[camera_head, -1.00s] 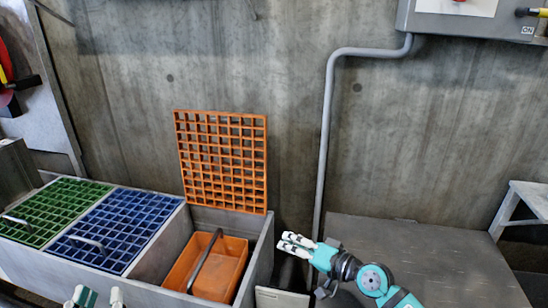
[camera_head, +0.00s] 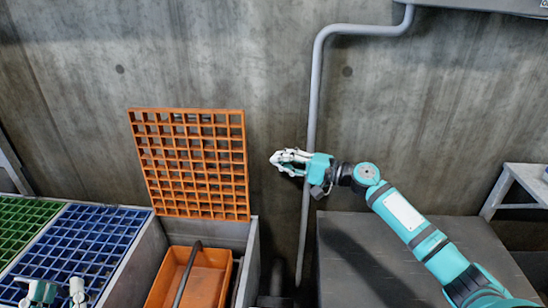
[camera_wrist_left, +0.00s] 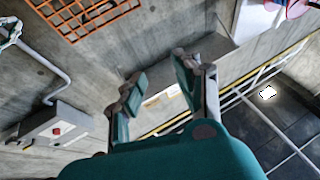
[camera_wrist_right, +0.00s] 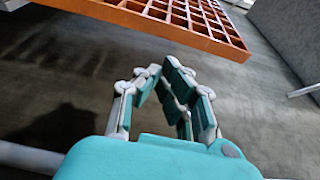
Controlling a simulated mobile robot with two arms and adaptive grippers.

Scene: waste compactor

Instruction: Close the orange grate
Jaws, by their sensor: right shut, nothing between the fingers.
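The orange grate (camera_head: 195,163) stands raised, upright and leaning near the concrete wall, above the right-hand bin compartment. Its edge also shows in the right wrist view (camera_wrist_right: 190,26), and part of it in the left wrist view (camera_wrist_left: 92,14). My right gripper (camera_head: 276,160) is just right of the grate, level with its middle, shut and empty; I see no clear contact. Its fingers are close together in the right wrist view (camera_wrist_right: 166,78). My left gripper (camera_head: 57,292) is low over the blue grate, its fingers apart and empty in the left wrist view (camera_wrist_left: 157,75).
An orange bin (camera_head: 205,278) with a dark handle sits in the open compartment. The blue grate (camera_head: 85,243) and green grate (camera_head: 22,225) lie flat to the left. A grey pipe (camera_head: 312,110) runs down the wall behind my right gripper. A dark tabletop (camera_head: 360,265) lies right.

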